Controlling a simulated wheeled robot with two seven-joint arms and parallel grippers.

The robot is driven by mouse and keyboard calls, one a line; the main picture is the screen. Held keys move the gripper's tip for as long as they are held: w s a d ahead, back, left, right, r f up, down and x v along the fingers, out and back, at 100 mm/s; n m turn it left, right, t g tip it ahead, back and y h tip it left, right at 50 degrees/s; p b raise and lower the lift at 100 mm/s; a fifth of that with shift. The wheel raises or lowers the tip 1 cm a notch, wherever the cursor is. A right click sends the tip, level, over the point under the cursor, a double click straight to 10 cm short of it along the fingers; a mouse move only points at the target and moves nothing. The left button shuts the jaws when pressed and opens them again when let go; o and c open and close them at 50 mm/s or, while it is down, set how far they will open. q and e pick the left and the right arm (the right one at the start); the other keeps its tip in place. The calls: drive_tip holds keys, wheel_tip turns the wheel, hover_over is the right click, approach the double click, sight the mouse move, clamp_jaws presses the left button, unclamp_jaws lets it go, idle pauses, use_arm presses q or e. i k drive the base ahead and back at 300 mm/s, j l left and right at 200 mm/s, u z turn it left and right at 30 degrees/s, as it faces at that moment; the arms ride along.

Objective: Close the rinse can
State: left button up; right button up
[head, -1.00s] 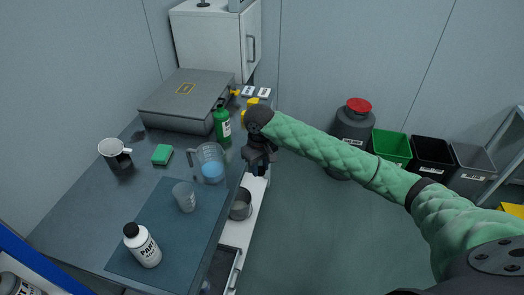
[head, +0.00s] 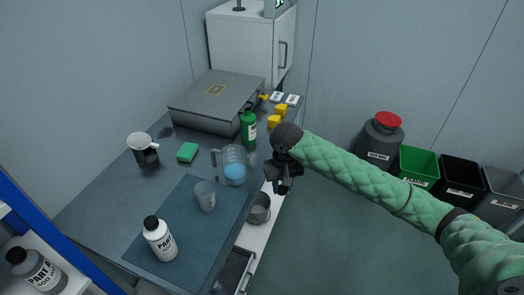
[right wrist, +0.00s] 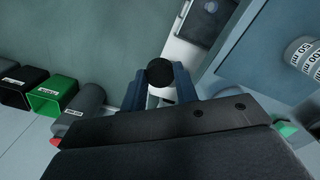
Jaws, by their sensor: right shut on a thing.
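My right gripper (head: 284,187) is up and to the right of this can, beyond the bench edge. In the right wrist view, my right gripper (right wrist: 172,88) is shut on a round black cap (right wrist: 159,72) between its blue-grey fingers. What lies directly beneath the cap is mostly hidden. My left gripper is not in view.
A grey drum with a red lid (head: 380,140) and bins stand on the floor.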

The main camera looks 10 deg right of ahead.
sight(248, 119)
drive_tip(key=k+l+u, duration=0.15)
drive_tip(key=l, duration=0.25)
drive_tip(key=l+u, duration=0.1)
drive_tip(key=l, duration=0.3)
drive_tip(key=k+l+u, duration=0.15)
drive_tip(key=l, duration=0.2)
drive_tip(key=k+l+u, duration=0.1)
drive_tip(key=l, duration=0.25)
drive_tip(key=k+l+u, duration=0.15)
drive_tip(key=k+l, duration=0.1)
drive_tip(key=l, duration=0.1)
